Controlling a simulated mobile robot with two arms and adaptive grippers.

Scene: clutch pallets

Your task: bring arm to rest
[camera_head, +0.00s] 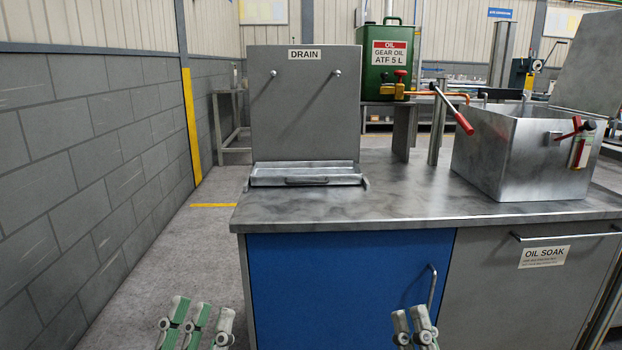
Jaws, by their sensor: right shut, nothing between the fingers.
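My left gripper (197,324) shows at the bottom edge, left of the blue cabinet door and over the floor. Several grey and green finger parts stand up side by side; whether they are open or shut is unclear. My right gripper (414,328) shows at the bottom edge in front of the blue door (345,285). It is shut and empty, its fingers close together. Both grippers are low, below the bench top, and apart from each other. The rest of both arms is out of view.
The metal bench (410,190) stands close ahead, carrying a DRAIN panel (305,105) with a shallow tray (305,175) and a metal tank (515,155). A green oil can (388,75) stands behind. A door handle (432,288) juts out near my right gripper. Floor is clear at left.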

